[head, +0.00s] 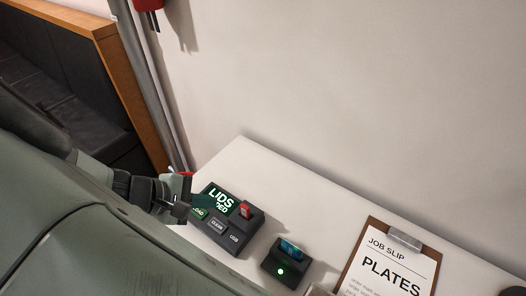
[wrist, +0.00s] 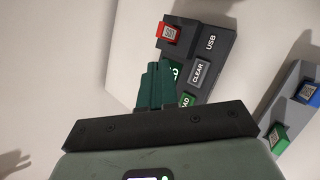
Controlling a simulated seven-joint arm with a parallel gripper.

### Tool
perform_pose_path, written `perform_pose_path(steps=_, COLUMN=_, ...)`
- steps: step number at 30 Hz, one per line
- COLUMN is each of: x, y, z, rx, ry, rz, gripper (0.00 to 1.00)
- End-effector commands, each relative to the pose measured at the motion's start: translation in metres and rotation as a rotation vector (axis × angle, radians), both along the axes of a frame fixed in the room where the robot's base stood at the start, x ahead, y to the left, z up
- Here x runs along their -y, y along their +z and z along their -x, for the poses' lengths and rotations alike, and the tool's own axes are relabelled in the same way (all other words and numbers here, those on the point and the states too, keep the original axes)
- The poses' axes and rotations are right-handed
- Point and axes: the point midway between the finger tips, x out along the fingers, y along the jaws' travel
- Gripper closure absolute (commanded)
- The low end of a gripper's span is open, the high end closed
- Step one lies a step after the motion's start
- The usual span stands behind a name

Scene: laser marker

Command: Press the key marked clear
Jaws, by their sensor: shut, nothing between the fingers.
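The dark control box (head: 226,243) stands on the white table. Its lit green screen (head: 221,198) reads "LIDS" with a second line partly hidden. The grey key marked CLEAR (head: 217,225) sits below the screen; it also shows in the wrist view (wrist: 199,72), uncovered. A green key (wrist: 187,101), its label partly cut, lies beside it. My gripper (wrist: 154,68) is shut and empty, its teal fingers to the left of the CLEAR key in the wrist view, covering part of the screen. In the head view my gripper (head: 203,200) overlaps the box's left side. I see no clear contact with the key.
A red stick (head: 245,210) stands in the box near the USB label. A clipboard (head: 347,281) with a job slip lies further right. A wall rises behind the table.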

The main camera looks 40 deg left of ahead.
Motion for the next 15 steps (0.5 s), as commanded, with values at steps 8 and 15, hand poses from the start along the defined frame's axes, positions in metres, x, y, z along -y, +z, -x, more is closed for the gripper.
perform_pose_path(steps=8, x=0.001, y=-0.037, z=0.000, rx=0.000, ry=0.000, rz=0.003, gripper=1.00)
perform_pose_path(steps=15, x=0.000, y=-0.067, z=0.000, rx=0.000, ry=0.001, rz=0.002, gripper=1.00)
